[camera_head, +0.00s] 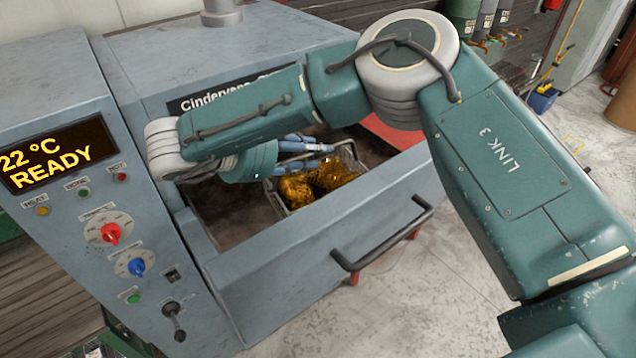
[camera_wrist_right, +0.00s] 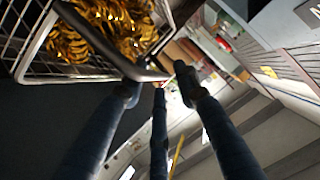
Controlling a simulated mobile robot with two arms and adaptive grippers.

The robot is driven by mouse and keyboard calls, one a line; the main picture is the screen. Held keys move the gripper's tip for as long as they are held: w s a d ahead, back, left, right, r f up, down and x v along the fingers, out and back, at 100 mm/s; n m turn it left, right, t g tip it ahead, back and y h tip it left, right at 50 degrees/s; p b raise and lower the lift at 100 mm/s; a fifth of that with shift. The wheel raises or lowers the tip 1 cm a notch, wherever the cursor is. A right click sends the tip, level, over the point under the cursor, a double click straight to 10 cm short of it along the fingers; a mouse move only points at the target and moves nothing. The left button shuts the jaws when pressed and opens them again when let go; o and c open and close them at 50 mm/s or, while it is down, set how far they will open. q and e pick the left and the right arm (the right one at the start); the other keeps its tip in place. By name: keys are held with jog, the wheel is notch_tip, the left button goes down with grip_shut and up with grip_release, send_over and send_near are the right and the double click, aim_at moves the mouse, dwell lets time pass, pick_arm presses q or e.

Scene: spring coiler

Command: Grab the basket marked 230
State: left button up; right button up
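A wire basket (camera_head: 277,203) heaped with shiny golden coils (camera_head: 335,174) sits inside the open drawer of the grey machine. No number on it is readable. The basket (camera_wrist_right: 75,80) fills the upper left of the right wrist view. My right gripper (camera_head: 328,154) reaches over the basket from the left, its blue fingers spread apart near the far rim. In the right wrist view the fingers of my right gripper (camera_wrist_right: 158,88) stand apart at the basket's rim corner. One fingertip overlaps the rim; contact cannot be told. My left gripper is out of view.
The machine panel (camera_head: 85,190) reads 22 °C READY and has knobs and a lever. The drawer front (camera_head: 330,255) with a dark handle (camera_head: 385,238) stands in front of the basket. A red surface (camera_head: 396,130) lies right of it.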

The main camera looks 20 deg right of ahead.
jog(key=shift+a, duration=0.1)
grip_shut()
jog(key=shift+r, duration=0.15)
